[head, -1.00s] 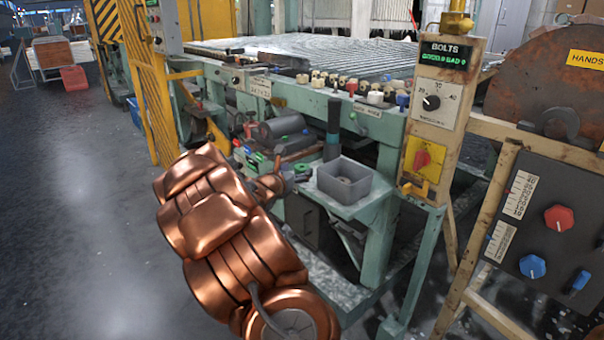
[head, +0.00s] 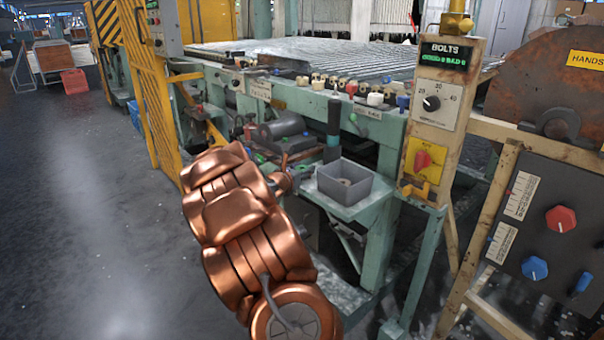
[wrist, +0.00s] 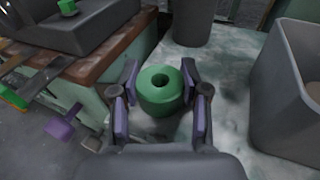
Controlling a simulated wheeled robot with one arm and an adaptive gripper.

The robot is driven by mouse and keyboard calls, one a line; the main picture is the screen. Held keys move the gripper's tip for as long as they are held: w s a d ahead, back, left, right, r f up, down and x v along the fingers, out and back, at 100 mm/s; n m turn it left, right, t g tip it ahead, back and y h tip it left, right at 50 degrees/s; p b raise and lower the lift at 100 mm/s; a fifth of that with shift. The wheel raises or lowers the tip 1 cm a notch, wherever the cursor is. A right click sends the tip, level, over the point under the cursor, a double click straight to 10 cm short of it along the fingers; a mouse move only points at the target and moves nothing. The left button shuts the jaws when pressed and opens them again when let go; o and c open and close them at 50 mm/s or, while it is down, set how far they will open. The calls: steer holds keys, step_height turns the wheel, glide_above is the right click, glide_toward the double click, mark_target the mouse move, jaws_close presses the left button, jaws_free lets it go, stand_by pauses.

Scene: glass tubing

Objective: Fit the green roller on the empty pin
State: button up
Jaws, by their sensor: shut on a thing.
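The green roller (wrist: 160,97), a short cylinder with a dark hole in its top, is upright between the two fingers of my gripper (wrist: 159,91) in the wrist view. The gripper is shut on it, above a worn pale-green shelf (wrist: 217,75). I cannot tell how high the roller is above the shelf. I cannot make out the empty pin for certain.
A grey open bin (head: 345,184) stands right of the gripper; its wall (wrist: 279,95) is close in the wrist view. A dark upright cylinder (wrist: 192,22) stands behind the roller. A dark block (wrist: 85,28) on a brown ledge is at left. A control post (head: 440,110) rises farther right.

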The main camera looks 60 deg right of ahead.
steer(key=c, duration=0.3)
steer(key=shift+c, duration=0.2)
